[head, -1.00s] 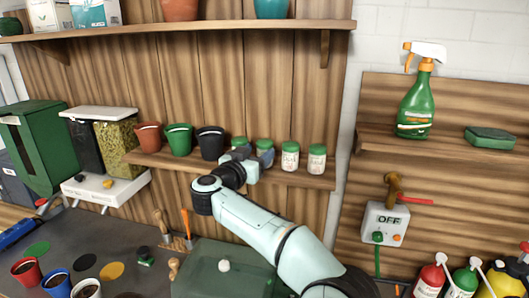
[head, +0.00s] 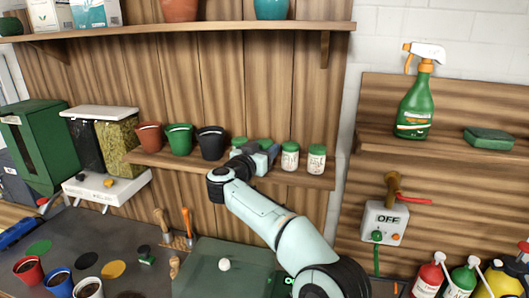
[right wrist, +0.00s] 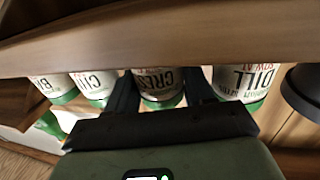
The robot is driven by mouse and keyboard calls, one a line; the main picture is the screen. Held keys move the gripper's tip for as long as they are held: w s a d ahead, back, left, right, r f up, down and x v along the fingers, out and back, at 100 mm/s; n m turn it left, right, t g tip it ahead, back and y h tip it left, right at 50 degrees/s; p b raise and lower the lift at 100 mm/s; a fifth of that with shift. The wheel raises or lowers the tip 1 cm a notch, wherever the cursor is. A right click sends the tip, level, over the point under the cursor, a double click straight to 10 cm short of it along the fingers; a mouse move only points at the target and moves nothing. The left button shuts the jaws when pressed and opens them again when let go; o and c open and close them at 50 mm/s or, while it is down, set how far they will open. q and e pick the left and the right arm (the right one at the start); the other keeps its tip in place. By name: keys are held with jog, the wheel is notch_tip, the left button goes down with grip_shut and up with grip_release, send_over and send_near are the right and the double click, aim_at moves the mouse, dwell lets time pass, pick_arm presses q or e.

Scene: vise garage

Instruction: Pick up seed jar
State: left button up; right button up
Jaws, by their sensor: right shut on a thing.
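Several white seed jars with green lids stand in a row on the lower wall shelf. My right gripper (head: 264,152) reaches the row from the front. In the right wrist view, which shows the jars upside down, its two dark fingers (right wrist: 160,92) are shut on the sides of the cress jar (right wrist: 160,88). This jar's lid (head: 266,143) shows above the fingers in the head view. I cannot tell whether it is off the shelf. The dill jar (right wrist: 243,82) is close beside one finger, and another jar (right wrist: 95,84) is beside the other. My left gripper is not in view.
The lower shelf (head: 305,180) also holds a black pot (head: 211,142), a green pot (head: 179,139) and a terracotta pot (head: 149,136). Two jars (head: 290,157) stand free to the right of my gripper. A higher shelf (head: 220,28) runs above.

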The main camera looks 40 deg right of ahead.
aim_at(264, 141)
jog(key=shift+r, duration=4.95)
jog(key=shift+o, duration=1.1)
jog(key=shift+c, duration=1.1)
